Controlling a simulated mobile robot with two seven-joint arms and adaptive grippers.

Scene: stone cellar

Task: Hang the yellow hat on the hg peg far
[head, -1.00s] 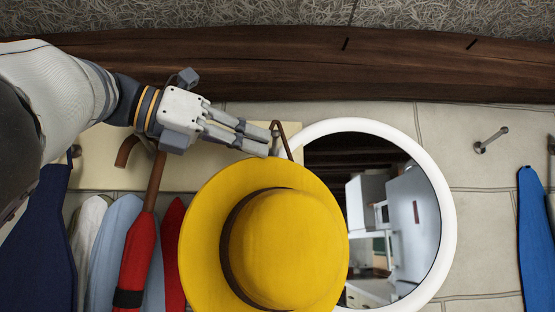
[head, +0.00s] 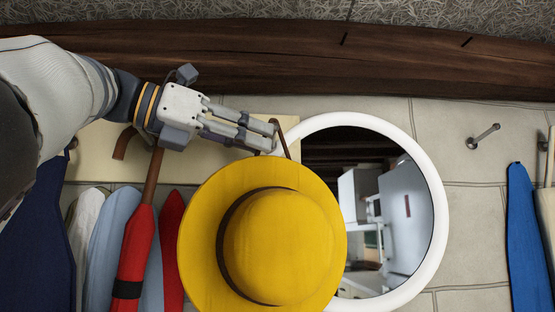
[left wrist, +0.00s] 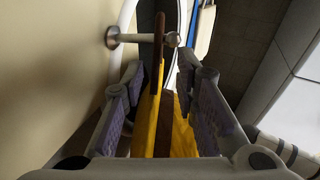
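The yellow hat (head: 285,245) has a wide brim, a dark brown band and a brown hanging loop (head: 286,137). In the head view it is in front of the white round mirror frame's left side. In the left wrist view the brown loop (left wrist: 159,55) crosses a metal peg (left wrist: 135,38) near its round tip, seemingly looped over it. The left gripper (head: 268,138) is at the loop, above the brim. In the left wrist view its padded fingers are apart, one on each side of the yellow brim (left wrist: 150,125), with a clear gap. The right gripper is not in view.
A bare metal peg (head: 483,136) is on the wall right of the round mirror (head: 433,245). A red umbrella (head: 135,245) and several hanging garments are at the left, a blue item (head: 525,235) at the right. A dark wooden beam (head: 300,60) runs above.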

